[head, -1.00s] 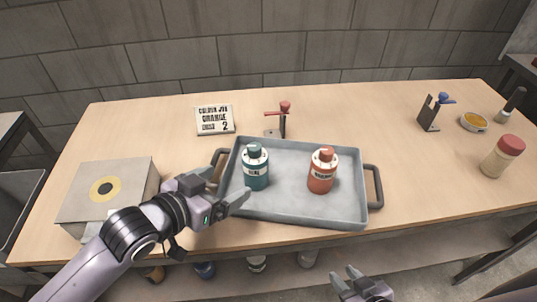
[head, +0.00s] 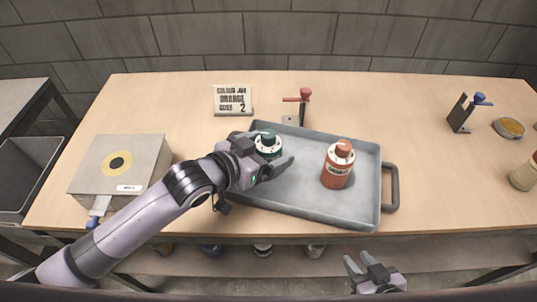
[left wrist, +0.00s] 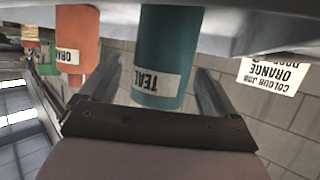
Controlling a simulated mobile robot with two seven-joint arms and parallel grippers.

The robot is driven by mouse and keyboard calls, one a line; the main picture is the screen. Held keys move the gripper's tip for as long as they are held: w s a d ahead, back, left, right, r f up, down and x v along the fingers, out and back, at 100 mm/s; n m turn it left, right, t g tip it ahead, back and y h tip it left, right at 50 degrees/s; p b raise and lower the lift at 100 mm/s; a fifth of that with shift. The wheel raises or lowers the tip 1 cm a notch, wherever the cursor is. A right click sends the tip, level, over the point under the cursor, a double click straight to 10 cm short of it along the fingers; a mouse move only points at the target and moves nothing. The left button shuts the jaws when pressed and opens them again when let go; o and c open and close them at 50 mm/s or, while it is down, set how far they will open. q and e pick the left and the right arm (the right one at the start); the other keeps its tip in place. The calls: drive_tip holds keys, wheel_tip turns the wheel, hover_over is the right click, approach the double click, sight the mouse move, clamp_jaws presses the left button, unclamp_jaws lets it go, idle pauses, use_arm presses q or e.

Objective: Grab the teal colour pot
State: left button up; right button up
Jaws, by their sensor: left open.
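The teal pot (head: 268,143) stands upright at the left end of the grey tray (head: 310,208), its lower body hidden behind my left gripper (head: 265,157). In the left wrist view the teal pot (left wrist: 165,50), labelled TEAL and upside down in the picture, lies between the two open fingers. I see a gap beside the pot on each side. An orange pot (head: 337,166) stands in the right half of the tray; it also shows in the left wrist view (left wrist: 77,45). My right gripper (head: 358,262) is low, in front of the table edge, with its fingers apart and empty.
A sign (head: 232,99) reads COLOUR JOB ORANGE, with a 2. A red-handled stand (head: 303,105) is behind the tray. A box with a yellow ring (head: 120,165) is at left. A blue-handled stand (head: 462,112) and a small dish (head: 509,128) are at right.

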use_arm(q)
drive_tip(key=shift+x, duration=1.05)
drive_tip(key=shift+c, duration=0.3)
drive_tip(key=c, duration=1.1)
drive_tip(key=shift+r, duration=0.1)
